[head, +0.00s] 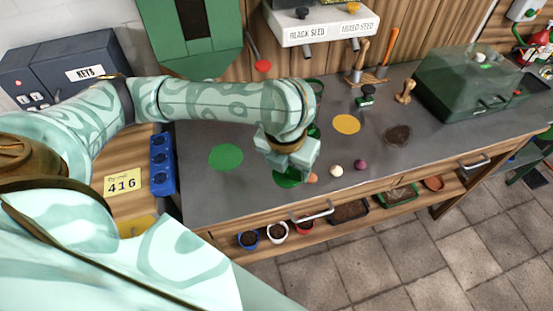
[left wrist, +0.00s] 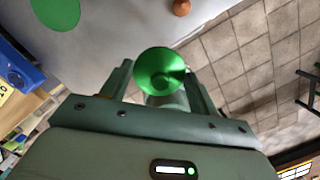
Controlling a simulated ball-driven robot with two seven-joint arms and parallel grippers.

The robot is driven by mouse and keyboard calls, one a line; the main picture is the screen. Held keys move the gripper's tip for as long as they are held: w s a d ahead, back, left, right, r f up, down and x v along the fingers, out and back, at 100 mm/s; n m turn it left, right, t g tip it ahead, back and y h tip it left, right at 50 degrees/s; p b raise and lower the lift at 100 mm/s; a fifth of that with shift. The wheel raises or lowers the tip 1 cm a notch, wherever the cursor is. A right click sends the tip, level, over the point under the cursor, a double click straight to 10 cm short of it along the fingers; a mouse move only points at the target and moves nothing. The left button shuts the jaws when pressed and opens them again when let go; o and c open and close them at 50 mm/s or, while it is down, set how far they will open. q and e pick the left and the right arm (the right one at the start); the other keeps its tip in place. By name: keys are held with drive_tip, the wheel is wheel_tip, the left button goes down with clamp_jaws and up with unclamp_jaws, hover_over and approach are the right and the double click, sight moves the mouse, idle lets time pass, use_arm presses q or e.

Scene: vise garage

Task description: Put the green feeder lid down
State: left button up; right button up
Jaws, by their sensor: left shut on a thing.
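The green feeder lid (head: 287,178) is held in my left gripper (head: 290,163), low near the front edge of the grey workbench. In the left wrist view the lid (left wrist: 160,70) is a shiny green cone between the two fingers (left wrist: 160,92). The left gripper is shut on it. A flat green disc (head: 226,157) lies on the bench to the left of the gripper; it also shows in the left wrist view (left wrist: 57,12). A green thing (head: 314,131) behind my wrist is mostly hidden. My right gripper is not in view.
Small orange-brown, white and purple balls or knobs (head: 336,171) lie right of the gripper. A yellow disc (head: 346,124) and a dark patch (head: 397,135) lie farther back. A blue block (head: 162,163) stands at the left edge. A green clear-topped box (head: 472,83) stands right.

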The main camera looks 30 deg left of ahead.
use_arm(q)
drive_tip(key=shift+d+b, duration=0.1)
drive_tip(key=shift+b, duration=0.2)
drive_tip(key=w+a+f+b, duration=0.8)
drive_tip(key=a, duration=0.1)
drive_tip(key=shift+w+f, duration=0.25)
drive_tip(key=shift+f, duration=0.15)
drive_tip(key=shift+w+a+f, duration=0.1)
drive_tip(key=shift+w+f, duration=0.05)
drive_tip(key=shift+w, duration=0.05)
drive_tip(key=shift+w+a+f, duration=0.1)
drive_tip(key=shift+a+f, duration=0.05)
drive_tip(key=shift+f, duration=0.1)
wheel_tip(320, 180, down, 4)
drive_tip(key=b, duration=0.3)
drive_tip(key=shift+w+a+r, duration=0.1)
drive_tip(key=shift+a+r, duration=0.05)
drive_tip(key=shift+r, duration=0.25)
drive_tip(key=shift+f, duration=0.1)
